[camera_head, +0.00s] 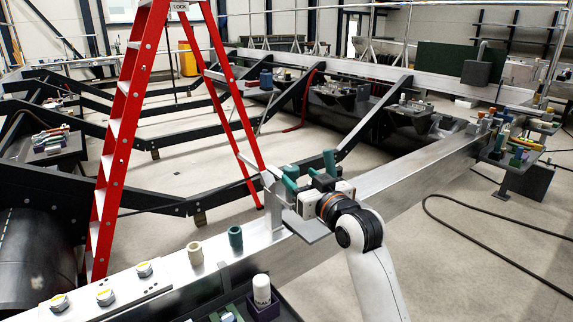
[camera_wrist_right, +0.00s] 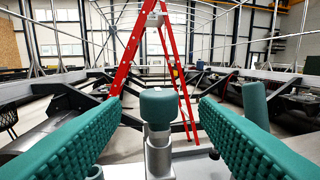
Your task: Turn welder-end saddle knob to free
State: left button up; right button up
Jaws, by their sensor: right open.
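A green round-topped knob (camera_wrist_right: 162,106) stands upright on a grey metal post in the middle of the right wrist view. It sits between the two green ribbed fingers of my right gripper (camera_head: 308,177), with a gap on each side. The right gripper is open and holds nothing. In the head view it is over the metal beam, at a grey upright bracket (camera_head: 272,205); there the fingers and the knob are hard to tell apart. The knob's marking, if any, cannot be read. My left gripper is not in view.
A red stepladder (camera_head: 118,130) stands behind the beam (camera_head: 400,172). A beige cylinder (camera_head: 195,253) and a green cylinder (camera_head: 235,238) stand on the nearer beam top. A white bottle (camera_head: 262,290) stands in a dark holder. A cluttered tool stand (camera_head: 515,180) is at the right.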

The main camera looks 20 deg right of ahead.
aim_at(287, 168)
jog(key=w, duration=0.3)
jog(key=w+a+p, duration=0.1)
jog(key=w, duration=0.3)
jog(key=shift+a, duration=0.2)
grip_shut()
jog(key=shift+a, duration=0.1)
